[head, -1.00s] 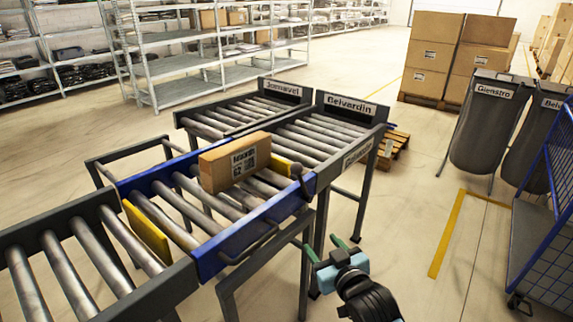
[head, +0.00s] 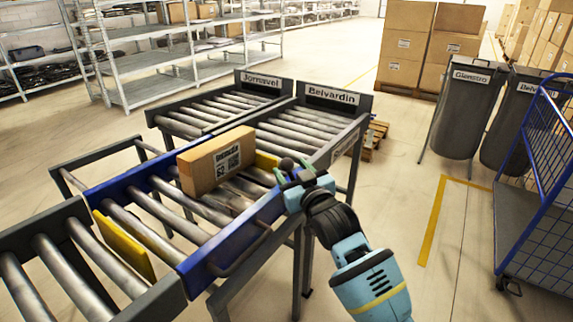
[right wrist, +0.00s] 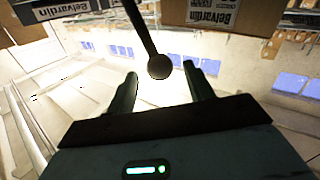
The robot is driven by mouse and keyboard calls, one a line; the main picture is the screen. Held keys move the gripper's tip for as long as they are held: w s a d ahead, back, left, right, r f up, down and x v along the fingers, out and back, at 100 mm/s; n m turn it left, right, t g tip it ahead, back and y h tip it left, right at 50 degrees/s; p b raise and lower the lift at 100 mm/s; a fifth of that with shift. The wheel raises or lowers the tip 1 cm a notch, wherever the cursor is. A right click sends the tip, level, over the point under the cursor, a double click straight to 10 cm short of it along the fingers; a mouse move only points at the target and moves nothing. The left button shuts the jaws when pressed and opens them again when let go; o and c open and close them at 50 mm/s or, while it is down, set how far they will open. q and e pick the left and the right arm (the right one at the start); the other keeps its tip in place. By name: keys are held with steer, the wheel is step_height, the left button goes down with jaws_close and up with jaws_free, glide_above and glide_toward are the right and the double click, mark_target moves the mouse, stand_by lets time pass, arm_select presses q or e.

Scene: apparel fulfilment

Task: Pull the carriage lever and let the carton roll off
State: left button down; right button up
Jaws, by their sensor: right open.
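The brown carton (head: 208,168) with a printed label rests on the rollers of the blue-sided carriage (head: 235,232). The carriage lever (head: 287,163) has a dark ball knob at the carriage's right side, near the lane end. My right gripper (head: 295,174) is at the lever, with its green fingers apart. In the right wrist view, the knob (right wrist: 158,66) shows between and slightly beyond the two fingertips (right wrist: 160,76), with a gap on both sides. Whether a finger touches the lever is not clear. My left gripper is not in view.
Beyond the carriage are two roller lanes, Jornavel (head: 262,83) and Belvardin (head: 332,96). Yellow plates stand at the carriage's near end (head: 124,250) and far end (head: 266,160). Grey bins (head: 462,110) and a blue cage cart (head: 540,190) stand right. Floor between is open.

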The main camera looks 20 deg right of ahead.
steer(key=shift+w+a, duration=0.15)
steer(key=shift+w, duration=1.65)
jaws_close()
